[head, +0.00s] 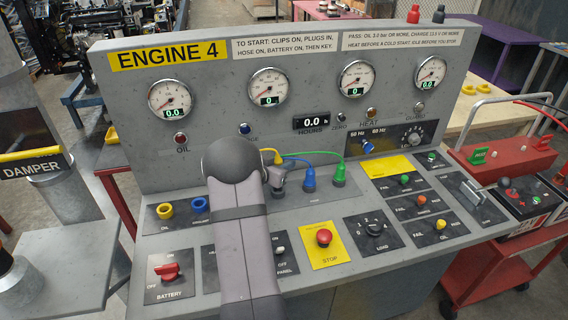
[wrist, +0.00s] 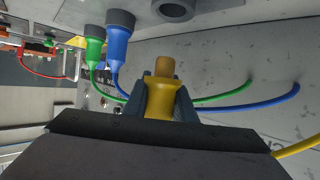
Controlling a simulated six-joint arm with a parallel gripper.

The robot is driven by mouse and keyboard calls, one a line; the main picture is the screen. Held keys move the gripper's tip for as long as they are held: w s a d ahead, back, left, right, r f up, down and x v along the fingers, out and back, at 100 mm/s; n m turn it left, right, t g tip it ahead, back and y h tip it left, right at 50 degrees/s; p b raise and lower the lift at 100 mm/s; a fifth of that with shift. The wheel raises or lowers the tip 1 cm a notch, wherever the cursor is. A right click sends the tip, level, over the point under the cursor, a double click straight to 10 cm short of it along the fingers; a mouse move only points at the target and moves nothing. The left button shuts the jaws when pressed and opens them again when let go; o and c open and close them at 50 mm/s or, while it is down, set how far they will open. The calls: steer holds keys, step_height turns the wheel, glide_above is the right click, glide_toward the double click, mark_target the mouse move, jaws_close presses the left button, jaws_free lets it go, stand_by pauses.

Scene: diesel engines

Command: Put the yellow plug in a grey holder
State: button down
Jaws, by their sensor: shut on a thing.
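My gripper (wrist: 160,96) is shut on the yellow plug (wrist: 162,72), which points away from the wrist with its tip free.
The blue plug (wrist: 117,48) and green plug (wrist: 93,50) stand close to the left of my gripper in the wrist view. Their cables pass behind it. A yellow ring (head: 165,210), a blue ring (head: 200,204) and a red stop button (head: 323,237) stand on the panel.

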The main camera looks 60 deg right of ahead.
mark_target(276, 195)
steer(key=shift+f+b, duration=2.55)
steer(key=shift+f, duration=0.75)
steer(key=c, duration=1.4)
jaws_free()
steer(key=shift+a, duration=0.15)
steer(key=shift+b+v, duration=0.65)
steer(key=shift+v, duration=2.9)
